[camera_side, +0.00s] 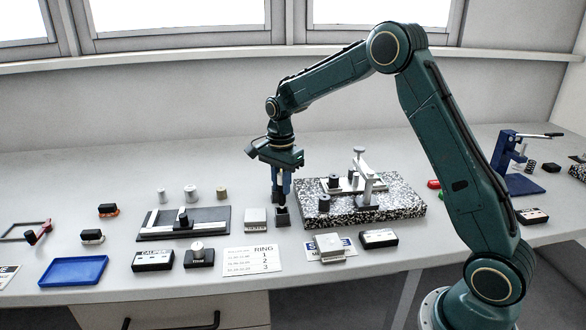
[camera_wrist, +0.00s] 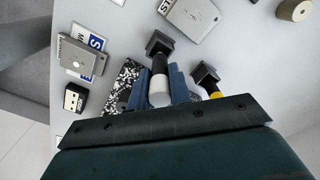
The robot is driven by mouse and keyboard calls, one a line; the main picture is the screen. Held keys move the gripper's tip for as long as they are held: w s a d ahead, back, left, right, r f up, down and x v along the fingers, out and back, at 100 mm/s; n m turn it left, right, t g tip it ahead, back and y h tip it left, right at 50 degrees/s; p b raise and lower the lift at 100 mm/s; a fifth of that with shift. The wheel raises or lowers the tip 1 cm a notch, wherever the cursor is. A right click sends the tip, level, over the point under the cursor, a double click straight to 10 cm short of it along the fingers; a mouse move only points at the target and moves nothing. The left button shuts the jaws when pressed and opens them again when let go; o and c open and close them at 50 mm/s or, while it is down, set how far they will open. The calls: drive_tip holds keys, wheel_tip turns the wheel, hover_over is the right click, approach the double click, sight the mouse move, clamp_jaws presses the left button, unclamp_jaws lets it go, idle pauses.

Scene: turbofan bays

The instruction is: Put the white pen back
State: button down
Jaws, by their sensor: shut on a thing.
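A white pen (camera_wrist: 158,92) with a black section stands between the blue fingers of my gripper (camera_wrist: 160,82) in the wrist view, and the gripper is shut on it. The pen's far end points at a small dark square cup (camera_wrist: 158,42); I cannot tell whether it is inside the cup or just above it. In the side view my gripper (camera_side: 280,201) points down directly over a dark cup (camera_side: 283,218), and its fingers hide the pen. A second dark cup (camera_wrist: 204,73) with a yellow-banded thing (camera_wrist: 216,95) is beside the right finger in the wrist view.
A speckled granite plate (camera_side: 400,206) with a stand is close on the right of my gripper. A small silver block (camera_side: 256,218) is close on the left. A ring card (camera_side: 252,262) and a black box (camera_side: 379,238) lie nearer the front. A blue tray (camera_side: 74,271) is far left.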

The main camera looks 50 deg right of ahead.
sight(282, 205)
drive_tip(key=shift+f, duration=2.15)
drive_tip(key=shift+f, duration=0.1)
drive_tip(key=c, duration=1.3)
unclamp_jaws()
wheel_tip(282, 205, up, 11)
drive_tip(key=shift+r, duration=0.65)
